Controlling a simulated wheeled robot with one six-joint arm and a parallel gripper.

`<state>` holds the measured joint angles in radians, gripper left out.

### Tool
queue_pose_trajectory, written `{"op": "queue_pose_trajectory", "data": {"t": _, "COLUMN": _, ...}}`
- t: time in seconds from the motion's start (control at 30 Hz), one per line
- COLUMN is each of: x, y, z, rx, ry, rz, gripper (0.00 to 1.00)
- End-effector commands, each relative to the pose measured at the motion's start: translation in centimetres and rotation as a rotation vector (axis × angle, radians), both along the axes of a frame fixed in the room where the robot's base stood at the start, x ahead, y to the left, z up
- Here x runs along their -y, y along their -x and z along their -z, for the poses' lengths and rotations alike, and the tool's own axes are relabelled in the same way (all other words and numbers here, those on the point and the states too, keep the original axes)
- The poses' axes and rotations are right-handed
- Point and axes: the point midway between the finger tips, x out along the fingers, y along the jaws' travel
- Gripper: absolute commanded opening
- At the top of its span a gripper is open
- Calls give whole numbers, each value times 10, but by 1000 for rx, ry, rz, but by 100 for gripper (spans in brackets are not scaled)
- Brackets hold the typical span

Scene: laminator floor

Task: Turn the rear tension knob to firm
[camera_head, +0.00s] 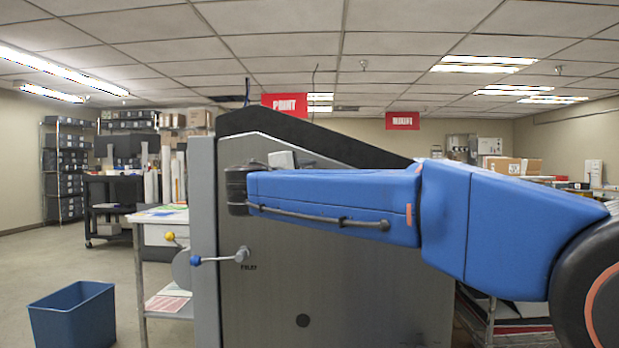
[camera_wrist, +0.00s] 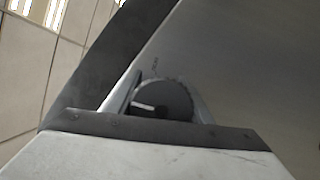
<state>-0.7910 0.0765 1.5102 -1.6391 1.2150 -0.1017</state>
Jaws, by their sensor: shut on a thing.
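The tension knob (camera_wrist: 163,101) shows in the wrist view as a dark round knob on the grey side panel, with a white pointer line towards its left side. My gripper (camera_wrist: 166,94) is shut on it, with one light finger at its left and one at its right. A small dark mark lies on the panel just above the knob, too small to read. In the head view my blue arm reaches left across the laminator's grey side panel (camera_head: 320,290); the knob and my fingertips are hidden there.
A crank handle (camera_head: 220,257) with a blue end sticks out of the panel below my wrist. A yellow-ended handle (camera_head: 171,236) is behind it. A blue bin (camera_head: 75,315) stands on the floor at left. A side table (camera_head: 160,215) adjoins the machine. Floor at far left is clear.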

Motion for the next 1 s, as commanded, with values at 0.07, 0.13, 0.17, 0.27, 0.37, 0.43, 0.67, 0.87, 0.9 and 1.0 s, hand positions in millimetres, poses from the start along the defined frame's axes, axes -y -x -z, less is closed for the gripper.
{"op": "queue_pose_trajectory", "data": {"t": 0.07, "x": 0, "y": 0, "z": 2, "rx": -2, "ry": 1, "rz": 1, "gripper": 24}}
{"op": "queue_pose_trajectory", "data": {"t": 0.13, "x": 0, "y": 0, "z": 2, "rx": -2, "ry": 1, "rz": 1, "gripper": 53}}
{"op": "queue_pose_trajectory", "data": {"t": 0.17, "x": 0, "y": 0, "z": 2, "rx": -2, "ry": 1, "rz": 1, "gripper": 60}}
{"op": "queue_pose_trajectory", "data": {"t": 0.27, "x": 0, "y": 0, "z": 1, "rx": -2, "ry": 1, "rz": 1, "gripper": 65}}
{"op": "queue_pose_trajectory", "data": {"t": 0.37, "x": 0, "y": 0, "z": 1, "rx": -1, "ry": 1, "rz": 1, "gripper": 65}}
{"op": "queue_pose_trajectory", "data": {"t": 0.43, "x": 0, "y": 0, "z": 1, "rx": -1, "ry": 1, "rz": 1, "gripper": 65}}
{"op": "queue_pose_trajectory", "data": {"t": 0.67, "x": -6, "y": 12, "z": 1, "rx": -1, "ry": 1, "rz": -1, "gripper": 65}}
{"op": "queue_pose_trajectory", "data": {"t": 0.87, "x": -21, "y": 45, "z": 3, "rx": -1, "ry": 0, "rz": -4, "gripper": 65}}
{"op": "queue_pose_trajectory", "data": {"t": 0.9, "x": -24, "y": 52, "z": 3, "rx": 0, "ry": 0, "rz": -3, "gripper": 65}}
{"op": "queue_pose_trajectory", "data": {"t": 1.0, "x": -32, "y": 69, "z": 5, "rx": -1, "ry": 1, "rz": -3, "gripper": 65}}
